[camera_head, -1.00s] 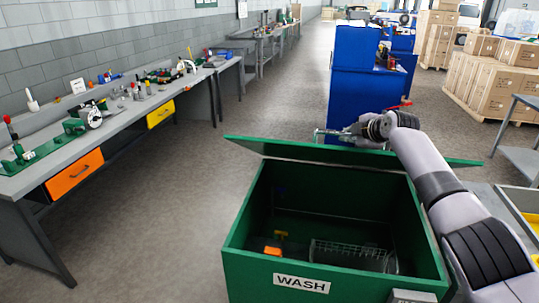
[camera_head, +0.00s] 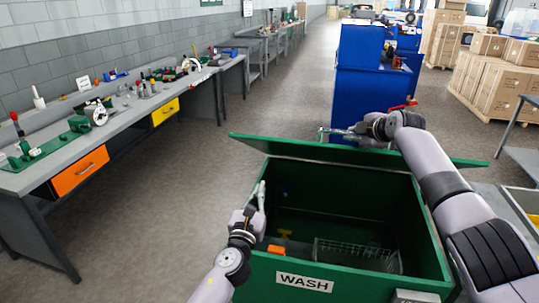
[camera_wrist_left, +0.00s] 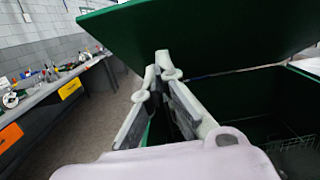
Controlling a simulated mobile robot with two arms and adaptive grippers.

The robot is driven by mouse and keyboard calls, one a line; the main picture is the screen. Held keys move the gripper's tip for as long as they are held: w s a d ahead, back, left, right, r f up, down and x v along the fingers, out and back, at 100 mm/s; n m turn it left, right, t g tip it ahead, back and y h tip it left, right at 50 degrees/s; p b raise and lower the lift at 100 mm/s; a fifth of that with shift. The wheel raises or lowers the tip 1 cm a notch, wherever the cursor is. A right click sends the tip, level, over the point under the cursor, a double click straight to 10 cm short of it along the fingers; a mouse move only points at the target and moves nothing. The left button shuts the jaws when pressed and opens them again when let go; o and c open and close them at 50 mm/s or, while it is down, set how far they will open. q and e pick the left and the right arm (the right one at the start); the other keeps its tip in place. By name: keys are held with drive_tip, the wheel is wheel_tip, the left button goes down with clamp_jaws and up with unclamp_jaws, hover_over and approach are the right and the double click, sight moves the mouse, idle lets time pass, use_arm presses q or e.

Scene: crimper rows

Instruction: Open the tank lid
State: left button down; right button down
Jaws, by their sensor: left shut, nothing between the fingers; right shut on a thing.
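The green wash tank (camera_head: 420,238) stands in front of me with a white WASH label on its front. Its green lid (camera_head: 300,151) is raised and tilted up at the back, and the inside is visible. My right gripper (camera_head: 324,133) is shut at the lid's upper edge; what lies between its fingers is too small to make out. My left gripper (camera_head: 259,190) is shut and empty at the tank's left wall, pointing up below the lid. In the left wrist view, its fingertips (camera_wrist_left: 159,66) meet in front of the lid's underside (camera_wrist_left: 205,35).
Inside the tank are a wire basket (camera_head: 350,255) and an orange item (camera_head: 277,249). A grey workbench (camera_head: 100,150) with tools and drawers runs along the left wall. A blue cabinet (camera_head: 355,85) stands behind the tank. Open floor lies between bench and tank.

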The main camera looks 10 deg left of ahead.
use_arm(q)
approach(273, 143)
drive_tip(key=w+f, duration=0.2)
drive_tip(key=w, duration=0.1)
drive_tip(key=shift+w+r, duration=0.95)
drive_tip(key=shift+r, duration=0.25)
